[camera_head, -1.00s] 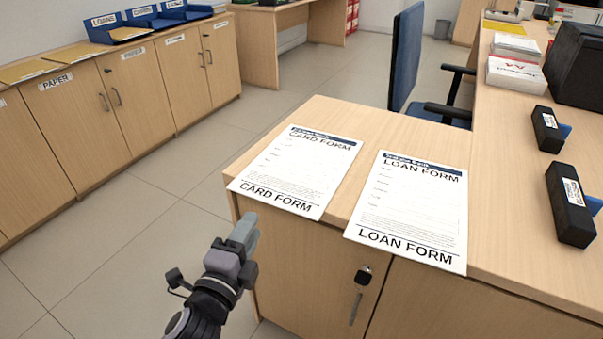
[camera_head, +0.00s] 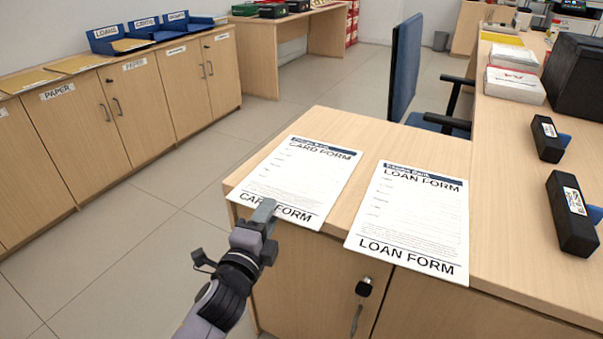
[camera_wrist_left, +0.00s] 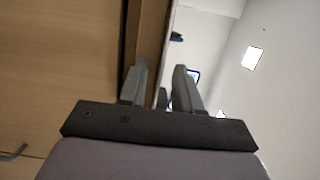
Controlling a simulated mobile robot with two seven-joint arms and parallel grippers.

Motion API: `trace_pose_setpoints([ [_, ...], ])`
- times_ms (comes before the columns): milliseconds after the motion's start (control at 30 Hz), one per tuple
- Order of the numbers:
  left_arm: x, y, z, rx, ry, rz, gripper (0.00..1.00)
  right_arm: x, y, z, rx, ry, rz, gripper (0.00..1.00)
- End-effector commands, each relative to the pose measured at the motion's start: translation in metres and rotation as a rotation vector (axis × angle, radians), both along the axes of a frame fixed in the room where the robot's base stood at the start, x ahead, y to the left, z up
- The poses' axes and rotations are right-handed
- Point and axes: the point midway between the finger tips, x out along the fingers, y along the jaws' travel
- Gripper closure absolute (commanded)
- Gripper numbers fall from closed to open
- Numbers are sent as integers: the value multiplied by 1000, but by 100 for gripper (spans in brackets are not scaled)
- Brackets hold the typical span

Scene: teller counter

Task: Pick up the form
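A white card form (camera_head: 300,180) with a blue header lies flat on the near counter, its lower edge at the front edge. A similar loan form (camera_head: 410,220) lies to its right, also at the front edge. My left gripper (camera_head: 264,208) comes up from below at the card form's lower edge and covers part of its bottom title. In the left wrist view, the left gripper (camera_wrist_left: 161,82) has its two fingers apart; I see no form clearly held between them. Whether a finger touches the paper cannot be told. My right gripper is not in view.
The wooden counter (camera_head: 357,140) has cabinet doors with a handle and lock below the forms. Two black stampers (camera_head: 572,215) and paper stacks (camera_head: 514,84) stand on the right desk. A blue chair (camera_head: 404,68) is behind. Open floor lies at left.

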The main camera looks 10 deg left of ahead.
Motion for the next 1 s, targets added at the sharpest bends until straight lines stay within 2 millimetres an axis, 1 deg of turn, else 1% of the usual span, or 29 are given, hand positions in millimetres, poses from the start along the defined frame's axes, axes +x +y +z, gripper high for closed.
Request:
trace_pose_setpoints([
  [33,0,0,0,0,0,0,80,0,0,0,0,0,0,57],
  [100,0,0,0,0,0,0,100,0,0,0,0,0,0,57],
  [467,0,0,1,0,-1,0,100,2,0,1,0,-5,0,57],
  [567,0,0,5,0,-2,0,100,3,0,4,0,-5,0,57],
  [667,0,0,14,2,-3,0,100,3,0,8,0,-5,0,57],
  [767,0,0,31,1,-5,-1,100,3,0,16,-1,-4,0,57],
  [867,0,0,53,1,-6,-1,100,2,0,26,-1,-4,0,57],
  [1000,0,0,96,2,-8,-2,100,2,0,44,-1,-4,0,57],
])
